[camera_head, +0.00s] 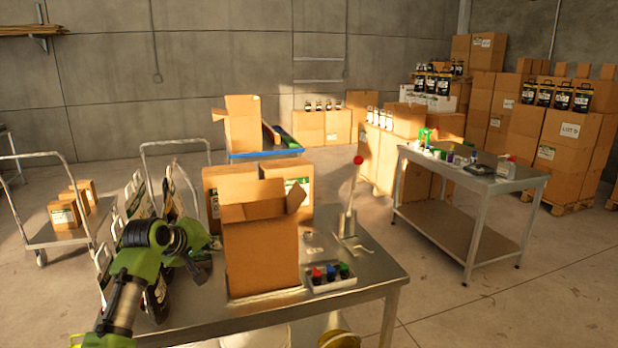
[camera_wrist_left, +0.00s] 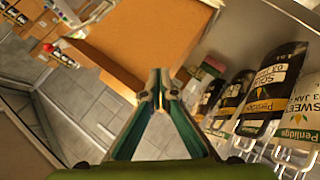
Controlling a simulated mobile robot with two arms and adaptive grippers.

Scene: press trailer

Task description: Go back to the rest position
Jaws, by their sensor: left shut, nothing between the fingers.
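My left arm comes in from the lower left in the head view, green with black joints. Its gripper (camera_head: 203,268) is over the near metal table (camera_head: 345,284), just left of an open cardboard box (camera_head: 262,255). In the left wrist view the gripper's teal fingers (camera_wrist_left: 161,88) meet at the tips with nothing between them. The box's cardboard (camera_wrist_left: 150,38) shows just beyond the fingertips there; I cannot tell whether they touch it. My right gripper is not in view.
Dark labelled bags (camera_wrist_left: 262,90) stand right of the fingers in the wrist view. On the table are a tray of colored caps (camera_head: 331,280) and a lever press (camera_head: 348,222). A second table (camera_head: 480,180) stands right. A cart (camera_head: 62,235) is left. Open floor lies at right.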

